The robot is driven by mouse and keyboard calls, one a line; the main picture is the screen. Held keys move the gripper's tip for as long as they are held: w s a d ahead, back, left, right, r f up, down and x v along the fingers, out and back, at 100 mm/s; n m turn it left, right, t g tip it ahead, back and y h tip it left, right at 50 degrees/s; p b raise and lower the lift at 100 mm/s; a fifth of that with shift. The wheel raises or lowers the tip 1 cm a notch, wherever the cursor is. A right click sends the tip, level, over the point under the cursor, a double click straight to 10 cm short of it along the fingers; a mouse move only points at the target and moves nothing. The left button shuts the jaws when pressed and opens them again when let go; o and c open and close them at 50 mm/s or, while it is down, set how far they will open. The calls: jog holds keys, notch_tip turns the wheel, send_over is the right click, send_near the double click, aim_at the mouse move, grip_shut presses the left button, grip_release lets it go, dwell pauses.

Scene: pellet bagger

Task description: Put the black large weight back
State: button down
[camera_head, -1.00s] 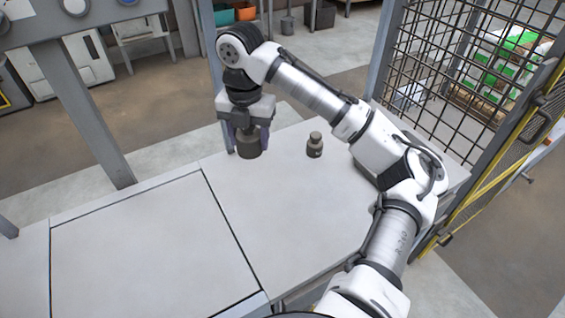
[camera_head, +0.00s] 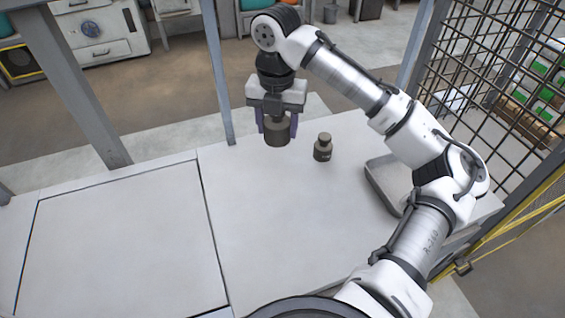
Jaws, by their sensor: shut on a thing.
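My gripper (camera_head: 277,126) points down over the back of the pale table and is shut on a large dark weight (camera_head: 278,134). The weight is upright between the fingers, its upper part partly hidden by them. I cannot tell for sure whether its base is clear of the table. A smaller dark weight (camera_head: 323,148) with a knob on top stands upright on the table just to the right of the gripper, apart from the held one.
A grey shallow tray (camera_head: 381,190) lies at the right, partly behind my arm. A flat square plate (camera_head: 118,240) fills the left of the table (camera_head: 265,225). A post (camera_head: 217,75) rises behind the table, and a wire mesh fence (camera_head: 490,70) stands at the right.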

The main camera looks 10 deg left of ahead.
jog(key=shift+f, duration=4.95)
jog(key=shift+f, duration=0.1)
jog(key=c, duration=0.6)
grip_release()
jog(key=shift+o, duration=0.2)
notch_tip(320, 180, up, 12)
jog(key=shift+r, duration=0.1)
